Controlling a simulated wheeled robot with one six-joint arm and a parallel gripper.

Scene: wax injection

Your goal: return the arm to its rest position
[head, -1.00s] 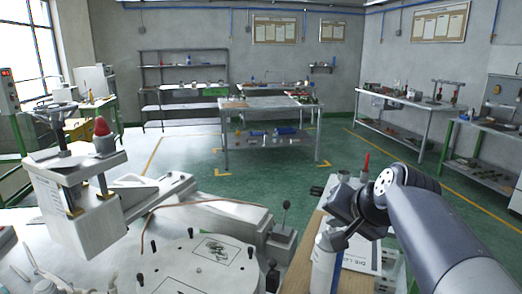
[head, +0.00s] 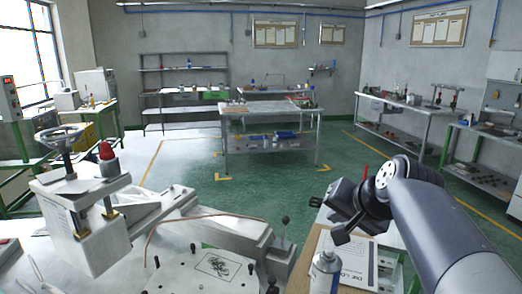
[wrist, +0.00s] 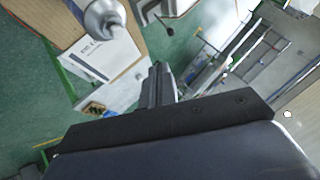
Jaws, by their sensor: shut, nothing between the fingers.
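My arm reaches in from the lower right of the head view. My gripper (head: 343,236) hangs at the arm's end, above the right-hand bench beside the wax machine. In the wrist view my gripper (wrist: 157,68) shows its dark fingers together, with nothing between them. A spray can (head: 325,272) stands on the bench just below and left of the gripper, apart from it; it also shows in the wrist view (wrist: 103,18).
The wax injection machine (head: 185,278) with its round plate and lever fills the lower left. A printed sheet (head: 352,257) lies on the bench under the gripper. A metal table (head: 268,112) stands mid-room, with open green floor (head: 270,195) before it.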

